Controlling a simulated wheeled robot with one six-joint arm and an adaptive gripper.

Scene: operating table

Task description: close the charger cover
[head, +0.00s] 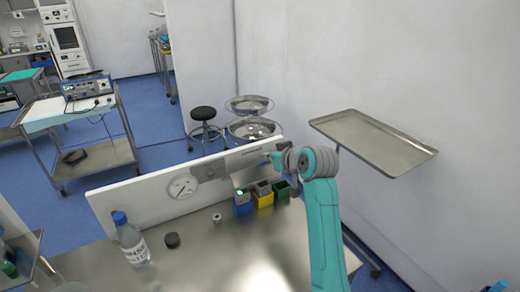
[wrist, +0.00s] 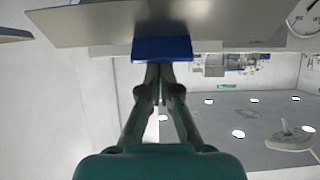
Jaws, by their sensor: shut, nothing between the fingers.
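A flat grey metal plate, which looks like the charger cover (head: 245,157), stands raised at the white board in the head view. In the wrist view the grey plate (wrist: 90,27) spans the top, with a blue block (wrist: 162,48) at its lower edge. My gripper (wrist: 160,74) is shut and empty, its fingertips right by the blue block; I cannot tell whether they touch. In the head view my gripper (head: 268,158) is small, at the right end of the plate. Whatever lies behind the plate is hidden.
Blue (head: 243,208), yellow (head: 264,200) and green (head: 282,190) bins stand on the metal table in front of the white board (head: 130,200). A gauge (head: 183,186), a bottle (head: 130,240) and a dark puck (head: 172,240) are to the left. A tray (head: 375,140) is at right.

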